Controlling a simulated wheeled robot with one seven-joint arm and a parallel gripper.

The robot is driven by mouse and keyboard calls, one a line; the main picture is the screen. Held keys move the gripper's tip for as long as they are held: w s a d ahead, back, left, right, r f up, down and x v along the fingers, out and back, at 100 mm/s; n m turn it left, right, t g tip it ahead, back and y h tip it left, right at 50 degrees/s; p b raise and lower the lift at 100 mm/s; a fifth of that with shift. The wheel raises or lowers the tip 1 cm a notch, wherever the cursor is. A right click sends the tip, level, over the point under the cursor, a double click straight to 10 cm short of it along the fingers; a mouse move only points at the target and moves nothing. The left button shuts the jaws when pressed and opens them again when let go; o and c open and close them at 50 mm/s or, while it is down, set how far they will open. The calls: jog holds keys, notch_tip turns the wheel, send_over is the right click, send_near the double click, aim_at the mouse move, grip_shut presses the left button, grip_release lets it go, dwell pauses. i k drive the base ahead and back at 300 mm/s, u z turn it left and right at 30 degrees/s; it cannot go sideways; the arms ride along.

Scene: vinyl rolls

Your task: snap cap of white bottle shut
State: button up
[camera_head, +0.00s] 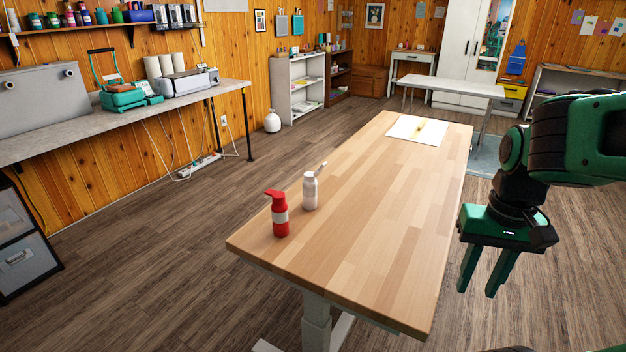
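The white bottle (310,192) stands upright near the left edge of the wooden table (390,230). Its cap (320,167) is flipped up and tilts to the upper right of the neck. My gripper (481,285) is off the right side of the table, pointing down, well apart from both bottles. Its two green fingers are apart with nothing visible between them.
A white sheet (416,130) with a small yellowish item lies at the table's far end. Most of the tabletop between the bottles and the right edge is clear. A grey counter (60,141) with machines runs along the left wall. A white table (452,88) stands behind.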

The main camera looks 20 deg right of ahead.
aim_at(320, 170)
jog(key=k, duration=0.45)
jog(key=u, duration=1.1)
jog(key=i, duration=0.75)
jog(key=z, duration=1.4)
